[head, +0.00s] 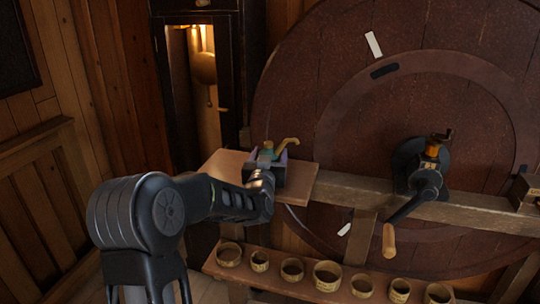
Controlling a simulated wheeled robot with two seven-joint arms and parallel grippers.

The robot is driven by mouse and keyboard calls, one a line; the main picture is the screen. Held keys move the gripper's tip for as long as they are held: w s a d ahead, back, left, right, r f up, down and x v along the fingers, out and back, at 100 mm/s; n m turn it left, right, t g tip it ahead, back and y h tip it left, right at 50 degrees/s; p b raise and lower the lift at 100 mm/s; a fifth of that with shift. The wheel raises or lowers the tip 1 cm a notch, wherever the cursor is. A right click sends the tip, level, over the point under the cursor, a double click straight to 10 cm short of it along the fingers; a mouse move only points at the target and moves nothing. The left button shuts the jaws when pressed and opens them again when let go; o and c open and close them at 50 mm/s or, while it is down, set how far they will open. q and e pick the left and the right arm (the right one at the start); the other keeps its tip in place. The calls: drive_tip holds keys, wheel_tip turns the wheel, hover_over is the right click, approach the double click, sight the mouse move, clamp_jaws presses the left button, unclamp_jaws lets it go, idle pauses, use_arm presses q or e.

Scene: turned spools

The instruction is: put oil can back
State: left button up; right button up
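The oil can (266,153) looks greenish, with a curved brass-coloured spout (287,145) pointing up and right. It is at the small wooden shelf at the left end of the beam. My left gripper (276,160) is at the can, and its dark body and purplish fingers hide the can's lower part. I cannot tell whether the fingers are closed on the can or only beside it, nor whether the can rests on the shelf. My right gripper is not in view.
The wooden shelf (301,188) joins a long beam (475,213) before a large round wooden wheel (440,90). A black crank with a wooden handle (389,241) juts out at the right. Several small baskets (327,276) line a low plank. A lit clock case (205,80) stands behind.

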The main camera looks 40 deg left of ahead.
use_arm(q)
drive_tip(key=shift+o, duration=0.9)
drive_tip(key=shift+s+r, duration=0.1)
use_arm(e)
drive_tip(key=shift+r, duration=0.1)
use_arm(q)
drive_tip(key=b+v, duration=0.2)
drive_tip(key=v, duration=1)
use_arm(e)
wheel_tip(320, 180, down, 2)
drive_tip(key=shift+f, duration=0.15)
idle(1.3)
